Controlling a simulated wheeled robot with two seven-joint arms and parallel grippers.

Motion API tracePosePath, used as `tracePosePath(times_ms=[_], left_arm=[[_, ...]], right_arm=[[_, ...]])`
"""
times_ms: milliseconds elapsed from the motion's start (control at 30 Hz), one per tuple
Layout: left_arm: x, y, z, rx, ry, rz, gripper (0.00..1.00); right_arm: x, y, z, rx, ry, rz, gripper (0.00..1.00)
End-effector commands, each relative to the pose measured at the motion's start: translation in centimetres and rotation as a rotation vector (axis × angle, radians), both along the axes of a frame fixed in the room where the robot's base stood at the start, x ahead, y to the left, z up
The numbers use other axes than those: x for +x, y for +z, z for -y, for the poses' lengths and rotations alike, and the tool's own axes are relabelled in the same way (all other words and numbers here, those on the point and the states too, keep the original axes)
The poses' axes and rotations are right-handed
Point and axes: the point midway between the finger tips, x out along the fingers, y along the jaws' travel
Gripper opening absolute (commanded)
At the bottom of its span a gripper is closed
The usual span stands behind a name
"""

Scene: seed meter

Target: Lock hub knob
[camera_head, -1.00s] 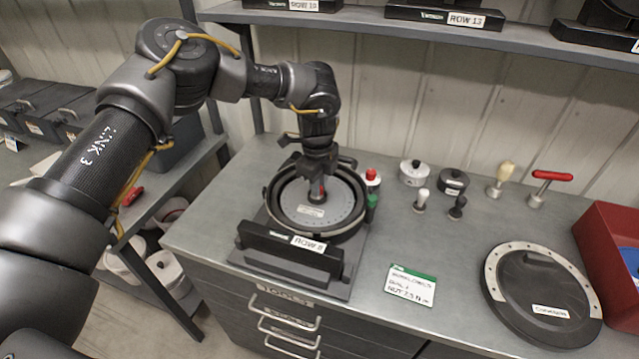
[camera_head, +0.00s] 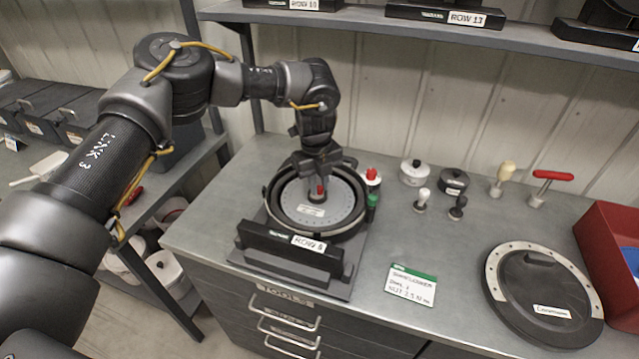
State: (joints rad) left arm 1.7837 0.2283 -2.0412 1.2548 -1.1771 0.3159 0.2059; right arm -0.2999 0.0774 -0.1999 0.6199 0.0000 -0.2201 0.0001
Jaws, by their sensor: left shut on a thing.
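The disc lies in the round black meter housing (camera_head: 277,222) labelled ROW, on the bench. My left gripper (camera_head: 319,182) points down over the disc's centre and is shut on the hub knob. The fingers partly cover the knob, so its exact turn is hard to read. My right gripper is not in view.
Red and green bottles (camera_head: 372,178) stand close to the housing's right side. Several small knobs and tools, including a red T-handle (camera_head: 552,175), stand along the back. A card (camera_head: 411,285) and a round black cover (camera_head: 545,300) lie to the right.

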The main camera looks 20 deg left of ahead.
Motion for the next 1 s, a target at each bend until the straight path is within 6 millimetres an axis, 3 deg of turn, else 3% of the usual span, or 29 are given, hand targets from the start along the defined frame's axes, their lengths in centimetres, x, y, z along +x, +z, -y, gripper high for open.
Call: tracePosePath(times_ms=[1000], left_arm=[[0.14, 0.04, 0.01, -0.001, -0.884, 0.001, 0.0]], right_arm=[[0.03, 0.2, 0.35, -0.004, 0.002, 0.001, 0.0]])
